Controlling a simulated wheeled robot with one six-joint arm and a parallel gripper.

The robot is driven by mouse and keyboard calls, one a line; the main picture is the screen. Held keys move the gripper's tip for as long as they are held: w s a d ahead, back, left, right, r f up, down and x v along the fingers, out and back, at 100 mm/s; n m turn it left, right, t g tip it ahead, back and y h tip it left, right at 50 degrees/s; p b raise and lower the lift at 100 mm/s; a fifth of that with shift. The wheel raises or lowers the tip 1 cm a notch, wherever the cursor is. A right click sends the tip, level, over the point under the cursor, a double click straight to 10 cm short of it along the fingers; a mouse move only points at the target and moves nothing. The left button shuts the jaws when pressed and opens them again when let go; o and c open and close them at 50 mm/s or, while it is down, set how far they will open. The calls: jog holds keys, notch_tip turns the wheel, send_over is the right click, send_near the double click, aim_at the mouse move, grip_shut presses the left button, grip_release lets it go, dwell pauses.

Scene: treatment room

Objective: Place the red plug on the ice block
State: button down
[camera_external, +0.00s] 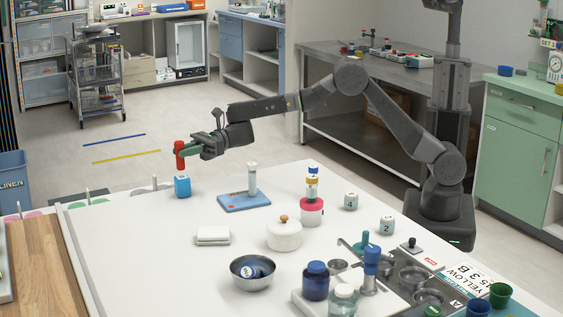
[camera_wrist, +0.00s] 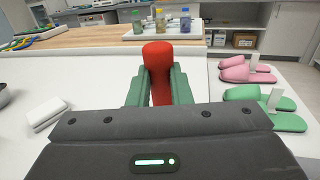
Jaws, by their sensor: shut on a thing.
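The red plug (camera_external: 180,158) is upright between the fingers of my gripper (camera_external: 188,150), at the far left part of the white table. In the wrist view the plug (camera_wrist: 157,60) stands between two green fingers of my gripper (camera_wrist: 158,88), which are shut on it. The ice block (camera_external: 182,187), a blue block with white marks, stands on the table directly below the plug. The plug's lower end is very close to the block's top; I cannot tell whether they touch. The ice block is hidden in the wrist view.
A blue board (camera_external: 232,204) with a white post stands right of the block. A white folded cloth (camera_external: 213,234), a lidded pot (camera_external: 284,237) and a metal bowl (camera_external: 246,283) are nearer the camera. Pink slippers (camera_wrist: 247,74) and green slippers (camera_wrist: 282,121) show in the wrist view.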

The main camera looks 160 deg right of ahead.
jog(key=shift+f, duration=1.05)
jog(key=shift+f+b, duration=0.25)
jog(key=shift+b, duration=0.05)
jog(key=c, duration=1.3)
grip_release()
jog(key=shift+r, duration=0.1)
jog(key=shift+r+p, duration=0.3)
jog(key=shift+p, duration=0.05)
jog(key=b+v, duration=0.1)
jog(key=v, duration=1.1)
jog(key=shift+d+f, duration=0.1)
jog(key=shift+d, duration=0.05)
